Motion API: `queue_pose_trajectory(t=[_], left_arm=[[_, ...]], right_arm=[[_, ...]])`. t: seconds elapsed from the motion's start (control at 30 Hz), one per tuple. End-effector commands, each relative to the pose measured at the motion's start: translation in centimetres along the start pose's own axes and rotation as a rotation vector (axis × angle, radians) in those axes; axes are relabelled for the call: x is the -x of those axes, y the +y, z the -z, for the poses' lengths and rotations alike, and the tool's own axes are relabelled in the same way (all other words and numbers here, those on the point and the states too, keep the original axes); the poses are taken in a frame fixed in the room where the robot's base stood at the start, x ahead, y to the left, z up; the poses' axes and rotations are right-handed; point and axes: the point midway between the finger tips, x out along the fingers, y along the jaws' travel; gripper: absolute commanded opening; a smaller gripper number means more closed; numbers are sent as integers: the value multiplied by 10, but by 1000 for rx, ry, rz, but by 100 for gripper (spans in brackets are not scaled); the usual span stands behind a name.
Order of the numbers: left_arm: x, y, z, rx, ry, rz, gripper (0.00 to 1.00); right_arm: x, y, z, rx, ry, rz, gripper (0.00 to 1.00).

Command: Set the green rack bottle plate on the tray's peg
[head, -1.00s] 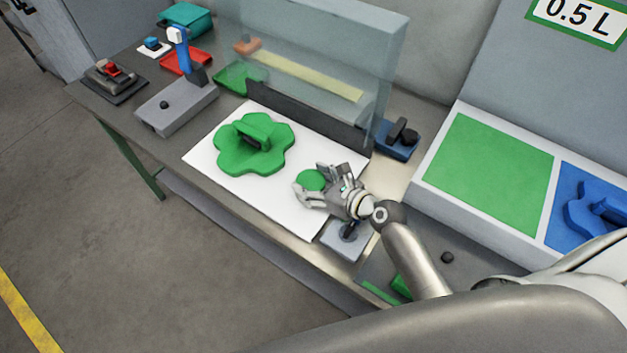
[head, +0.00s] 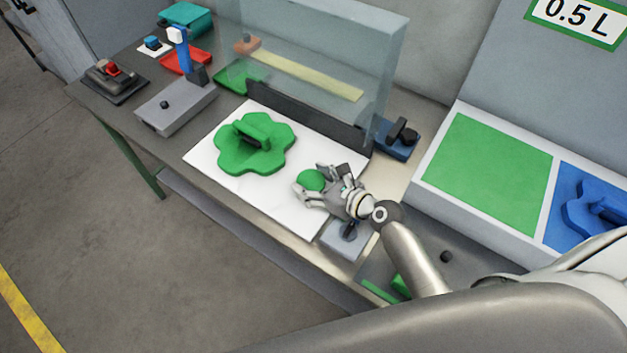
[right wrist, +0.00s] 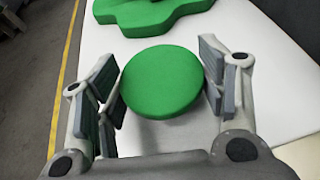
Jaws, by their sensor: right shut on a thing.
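The green flower-shaped plate (head: 256,158) with a raised grip on top lies flat on a white board (head: 215,160); its edge also shows in the right wrist view (right wrist: 150,15). My right gripper (head: 318,184) is at the board's right end, apart from this plate. It is shut on a round green piece (right wrist: 162,82), which sits between its fingers. What is under that piece is hidden. A dark grey tray (head: 468,268) at the lower right has a short black peg (head: 446,257); my right arm covers part of it. My left gripper is out of view.
A clear screen (head: 320,65) stands behind the board. A grey block (head: 343,245) is under my right wrist. A rack at right has an empty green bay (head: 490,165) and a blue plate (head: 585,210). A blue lever (head: 182,55) stands at back left.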

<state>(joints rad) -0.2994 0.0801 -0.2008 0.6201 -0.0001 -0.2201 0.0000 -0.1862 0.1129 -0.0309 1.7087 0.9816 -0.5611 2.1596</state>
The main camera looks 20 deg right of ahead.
Motion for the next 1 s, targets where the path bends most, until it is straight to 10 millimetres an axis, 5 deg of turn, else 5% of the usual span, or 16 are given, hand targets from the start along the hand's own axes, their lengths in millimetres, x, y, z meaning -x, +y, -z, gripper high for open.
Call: queue_pose_trajectory(t=[0.53,0.57,0.63,1.0], left_arm=[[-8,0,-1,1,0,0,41],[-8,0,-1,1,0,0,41],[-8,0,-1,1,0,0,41],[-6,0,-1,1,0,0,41]], right_arm=[[-5,0,10,-1,-1,0,40],[-5,0,10,-1,-1,0,66],[-4,0,10,0,-1,0,74],[-1,0,10,0,1,0,74]])
